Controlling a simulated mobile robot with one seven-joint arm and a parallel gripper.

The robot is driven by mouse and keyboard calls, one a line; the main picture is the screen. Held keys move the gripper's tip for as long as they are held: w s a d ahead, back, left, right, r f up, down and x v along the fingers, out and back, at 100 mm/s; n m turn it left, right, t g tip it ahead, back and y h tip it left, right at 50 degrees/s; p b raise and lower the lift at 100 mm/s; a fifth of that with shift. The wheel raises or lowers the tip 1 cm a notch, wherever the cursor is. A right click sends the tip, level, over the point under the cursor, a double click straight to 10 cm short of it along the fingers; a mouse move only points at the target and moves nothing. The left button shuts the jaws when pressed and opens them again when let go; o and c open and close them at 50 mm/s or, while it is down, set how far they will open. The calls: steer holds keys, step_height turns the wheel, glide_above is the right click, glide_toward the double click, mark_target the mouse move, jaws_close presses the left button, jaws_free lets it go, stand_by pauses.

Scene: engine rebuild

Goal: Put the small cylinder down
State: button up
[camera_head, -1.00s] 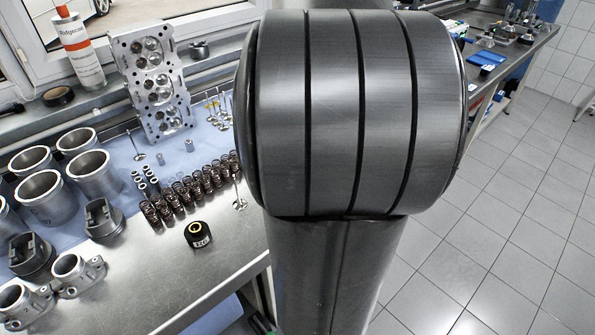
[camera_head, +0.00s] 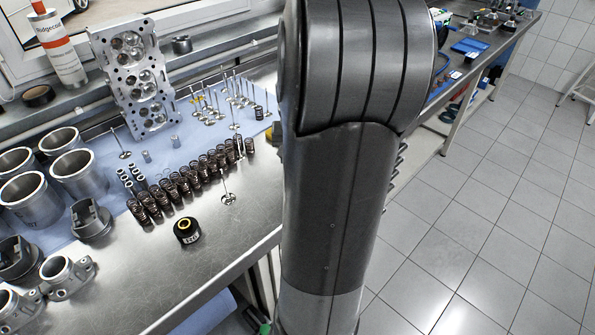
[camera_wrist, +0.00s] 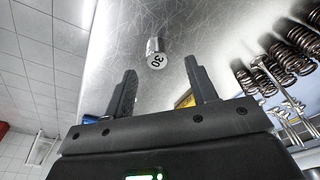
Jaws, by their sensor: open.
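A small silvery cylinder (camera_wrist: 156,53) with dark figures on its near end face is on the bare steel bench top in the wrist view. My gripper (camera_wrist: 160,72) is open, with its two dark fingers spread apart below the cylinder in that picture. The cylinder is just past the fingertips, and neither finger appears to touch it. In the head view my arm hides the gripper, and I cannot pick out this cylinder there.
Several coil springs (camera_head: 190,180) stand in rows on the steel bench (camera_head: 215,235), near a black ring-topped part (camera_head: 187,230) and an upright valve (camera_head: 228,198). A cylinder head (camera_head: 137,80) and several liners (camera_head: 80,172) are farther left.

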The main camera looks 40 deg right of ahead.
steer(key=shift+w+d+f, duration=0.1)
steer(key=shift+d+f, duration=0.1)
steer(key=shift+f, duration=0.75)
steer(key=shift+w+d+f, duration=0.1)
steer(key=shift+d+f, duration=0.05)
steer(key=shift+f, duration=0.8)
steer(key=shift+d+f, duration=0.2)
steer(key=shift+f, duration=0.75)
jaws_close()
steer(key=shift+r, duration=0.1)
